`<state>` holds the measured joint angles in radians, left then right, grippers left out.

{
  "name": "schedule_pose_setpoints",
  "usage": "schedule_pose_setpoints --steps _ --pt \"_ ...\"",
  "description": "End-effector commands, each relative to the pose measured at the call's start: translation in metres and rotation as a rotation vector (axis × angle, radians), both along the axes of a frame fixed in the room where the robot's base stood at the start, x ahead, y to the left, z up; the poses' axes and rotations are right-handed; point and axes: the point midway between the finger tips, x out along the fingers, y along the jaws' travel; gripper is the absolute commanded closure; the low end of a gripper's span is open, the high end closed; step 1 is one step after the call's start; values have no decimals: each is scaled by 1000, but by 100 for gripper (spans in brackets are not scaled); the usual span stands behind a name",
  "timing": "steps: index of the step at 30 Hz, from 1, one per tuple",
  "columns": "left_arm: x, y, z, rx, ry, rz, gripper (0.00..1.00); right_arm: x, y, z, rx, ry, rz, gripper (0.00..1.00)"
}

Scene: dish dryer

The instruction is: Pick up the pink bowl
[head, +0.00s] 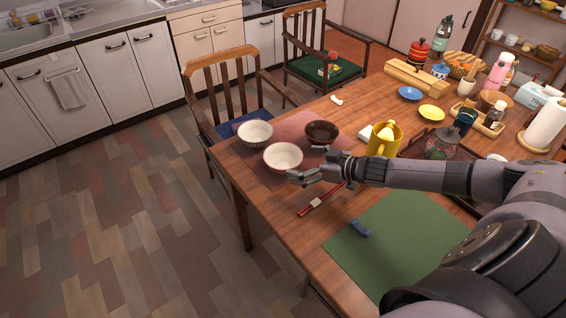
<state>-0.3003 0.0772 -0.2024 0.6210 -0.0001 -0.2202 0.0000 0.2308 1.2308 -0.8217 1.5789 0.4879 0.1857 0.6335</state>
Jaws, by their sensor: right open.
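The pink bowl (282,157), pale pinkish white, stands upright on a reddish placemat (262,176) near the table's left corner. My right gripper (293,177) reaches in from the right and is open, with nothing seen between its fingers. Its fingertips are just in front of the pink bowl's near side in the picture. Whether they touch the bowl cannot be told. My left gripper is not in view.
A white ribbed bowl (255,132) and a dark brown bowl (322,131) stand close behind the pink one. A yellow mug (382,141) is behind my right forearm. Red chopsticks (322,200) lie in front. A green mat (390,235) covers the near right.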

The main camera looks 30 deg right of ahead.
Motion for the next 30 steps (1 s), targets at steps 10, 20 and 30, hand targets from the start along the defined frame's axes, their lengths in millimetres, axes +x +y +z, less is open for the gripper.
schedule_pose_setpoints --steps 10,20,30 --pt "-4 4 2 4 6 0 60 21 8 -6 1 -4 0 0" --pt "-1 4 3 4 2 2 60 47 19 -19 -2 -1 1 0" --pt "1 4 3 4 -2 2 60 47 20 -20 -1 1 0 7"
